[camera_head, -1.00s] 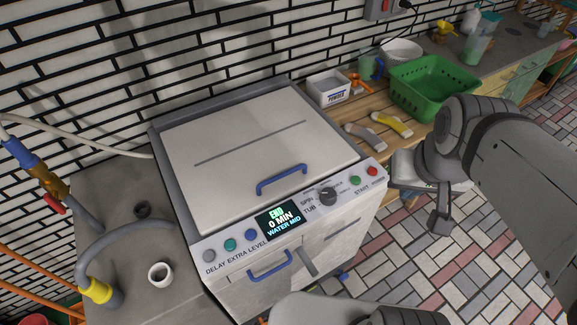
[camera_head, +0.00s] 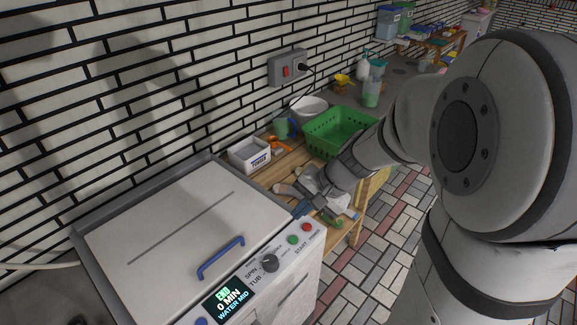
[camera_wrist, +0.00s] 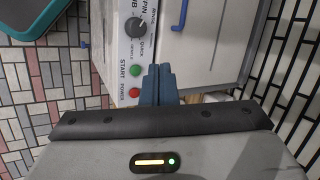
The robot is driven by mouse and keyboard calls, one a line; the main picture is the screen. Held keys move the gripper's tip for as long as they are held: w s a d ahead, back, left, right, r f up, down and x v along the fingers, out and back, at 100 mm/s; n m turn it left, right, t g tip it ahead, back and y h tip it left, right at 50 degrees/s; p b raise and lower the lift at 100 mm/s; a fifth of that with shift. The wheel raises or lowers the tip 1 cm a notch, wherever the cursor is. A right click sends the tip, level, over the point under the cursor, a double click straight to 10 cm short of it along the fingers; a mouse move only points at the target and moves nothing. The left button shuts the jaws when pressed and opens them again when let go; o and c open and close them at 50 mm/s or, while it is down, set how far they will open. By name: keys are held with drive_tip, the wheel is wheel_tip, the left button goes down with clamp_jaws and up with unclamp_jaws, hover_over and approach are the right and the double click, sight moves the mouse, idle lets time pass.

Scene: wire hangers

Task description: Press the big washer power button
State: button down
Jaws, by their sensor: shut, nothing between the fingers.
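The big washer (camera_head: 150,235) stands at the lower left in the head view, lid closed, its display reading END and 0 MIN. Its red power button (camera_head: 306,227) is at the right end of the front panel, beside the green start button (camera_head: 293,240). In the wrist view the red button (camera_wrist: 134,92) lies just left of my gripper (camera_wrist: 162,70), with the green button (camera_wrist: 135,69) above it. My gripper's blue fingers are shut and empty. In the head view my gripper (camera_head: 301,209) is close to the panel's right corner; I cannot tell its exact height above it.
A wooden table (camera_head: 262,177) right of the washer holds a white box (camera_head: 249,155) and a green basket (camera_head: 340,128). A wall socket (camera_head: 287,68) with a plug is above. Tiled floor (camera_head: 375,270) is open at the right. The blue lid handle (camera_head: 221,258) sticks up.

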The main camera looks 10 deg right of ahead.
drive_tip(key=w+d+f+m+t+y+p, duration=0.2)
drive_tip(key=w+f+m, duration=0.35)
drive_tip(key=w, duration=0.25)
drive_tip(key=m+t, duration=0.1)
drive_tip(key=m, duration=0.3)
hover_over(311, 227)
wheel_tip(311, 227, down, 4)
drive_tip(key=shift+f+h+p, duration=0.2)
drive_tip(key=shift+h+p, duration=0.1)
wheel_tip(311, 227, down, 8)
drive_tip(key=b, duration=0.4)
drive_tip(key=shift+r, duration=0.25)
drive_tip(key=shift+f+b, duration=0.7)
drive_tip(key=shift+b, duration=0.35)
drive_tip(key=shift+f+b, duration=0.45)
drive_tip(key=shift+b, duration=0.3)
